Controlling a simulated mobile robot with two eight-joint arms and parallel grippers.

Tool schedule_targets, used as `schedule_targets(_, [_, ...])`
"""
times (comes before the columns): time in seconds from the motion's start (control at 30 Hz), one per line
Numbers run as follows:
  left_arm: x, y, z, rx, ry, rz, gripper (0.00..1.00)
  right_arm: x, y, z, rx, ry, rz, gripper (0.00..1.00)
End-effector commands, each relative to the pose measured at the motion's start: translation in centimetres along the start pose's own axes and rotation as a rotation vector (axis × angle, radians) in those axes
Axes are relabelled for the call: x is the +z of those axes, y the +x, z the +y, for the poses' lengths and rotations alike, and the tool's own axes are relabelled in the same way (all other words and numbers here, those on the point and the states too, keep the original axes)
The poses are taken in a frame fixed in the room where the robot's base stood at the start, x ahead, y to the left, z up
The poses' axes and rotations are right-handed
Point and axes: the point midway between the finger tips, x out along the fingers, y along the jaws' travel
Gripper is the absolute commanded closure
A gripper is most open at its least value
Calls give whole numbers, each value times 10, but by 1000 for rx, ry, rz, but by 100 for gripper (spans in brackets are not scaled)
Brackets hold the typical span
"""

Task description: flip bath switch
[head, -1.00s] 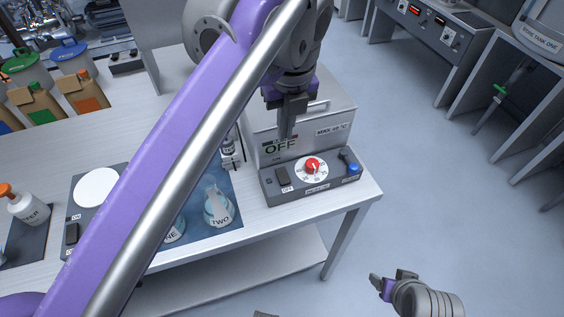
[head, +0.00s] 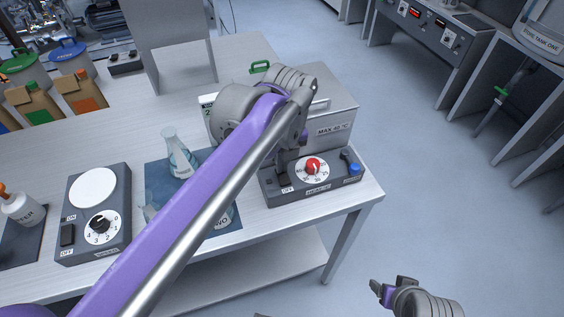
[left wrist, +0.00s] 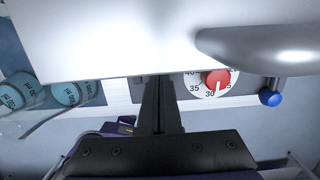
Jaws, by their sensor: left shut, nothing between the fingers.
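The bath is a grey box (head: 335,112) with a dark control panel (head: 325,194) along its front. The panel carries a red-centred white dial (head: 313,167) and a blue knob (head: 354,169). My left gripper (head: 284,183) is shut and empty, its tips down at the left end of the panel, where the bath switch is. The fingers largely cover the switch, so I cannot tell its position or whether they touch it. In the left wrist view the shut fingers (left wrist: 160,105) stand left of the dial (left wrist: 216,82). My right gripper (head: 390,285) is open and empty over the floor.
A stirrer plate (head: 94,215) with its own switch and dial stands left on the table. A flask (head: 178,155) stands on a blue mat (head: 160,173); other glassware is partly behind my left arm. The table edge is close in front of the panel.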

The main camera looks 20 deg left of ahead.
Motion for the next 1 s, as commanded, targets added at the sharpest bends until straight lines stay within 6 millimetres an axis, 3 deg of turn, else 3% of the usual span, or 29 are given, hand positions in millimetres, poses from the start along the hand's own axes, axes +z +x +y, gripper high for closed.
schedule_targets(0.6, [1, 5, 0, 2, 0, 55, 100, 0, 0, 0, 0, 0, 0, 28])
schedule_targets(1.0, [-15, 0, 0, 3, 1, 59, 100, -3, -5, 0, 0, 0, 2, 28])
